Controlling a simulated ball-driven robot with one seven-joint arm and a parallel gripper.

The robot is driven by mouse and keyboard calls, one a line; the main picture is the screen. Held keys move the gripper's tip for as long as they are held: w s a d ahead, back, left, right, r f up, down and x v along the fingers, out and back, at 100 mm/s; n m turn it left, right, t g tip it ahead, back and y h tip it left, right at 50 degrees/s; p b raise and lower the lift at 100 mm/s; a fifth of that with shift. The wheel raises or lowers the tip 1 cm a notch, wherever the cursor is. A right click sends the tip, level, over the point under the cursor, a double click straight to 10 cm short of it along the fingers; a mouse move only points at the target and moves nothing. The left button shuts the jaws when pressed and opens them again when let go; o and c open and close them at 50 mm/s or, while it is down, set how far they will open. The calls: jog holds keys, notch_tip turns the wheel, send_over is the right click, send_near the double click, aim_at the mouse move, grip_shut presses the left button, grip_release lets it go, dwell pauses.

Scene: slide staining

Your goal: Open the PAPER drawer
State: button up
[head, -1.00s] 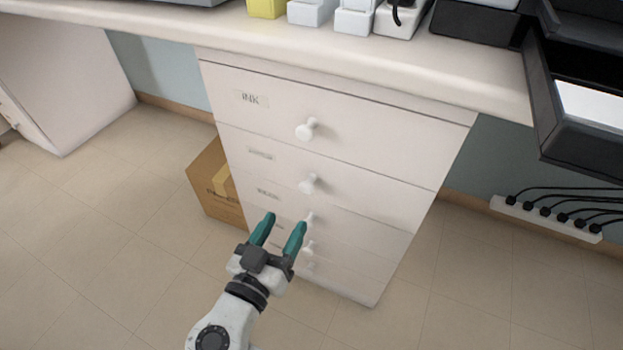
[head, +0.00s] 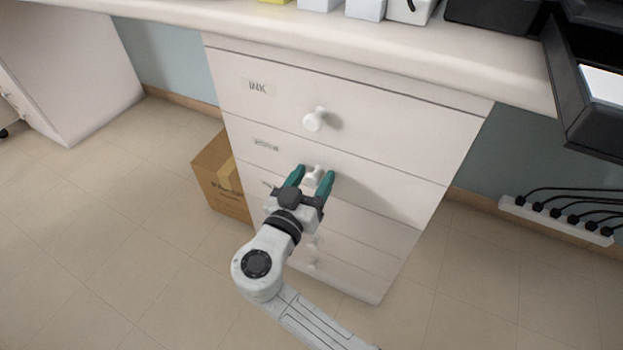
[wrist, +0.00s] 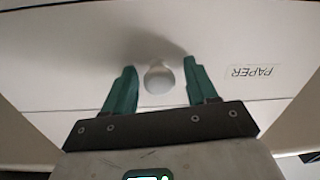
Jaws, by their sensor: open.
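The PAPER drawer (head: 385,190) is the second front from the top of the white cabinet and sits flush with it. Its label (wrist: 253,71) reads PAPER, upside down, in the wrist view; in the head view the label (head: 266,144) is too small to read. Its round white knob (head: 315,173) stands between the two green fingers of my open gripper (head: 316,171). In the wrist view the knob (wrist: 158,78) is between the spread fingers, with a gap visible on each side.
The INK drawer (head: 400,125) with its white knob (head: 315,119) is above. Lower drawers are partly hidden behind my arm. A cardboard box (head: 217,185) stands left of the cabinet. A power strip (head: 555,222) lies at right. The countertop (head: 400,50) overhangs above. Floor in front is open.

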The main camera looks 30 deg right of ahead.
grip_shut()
dwell(0.4)
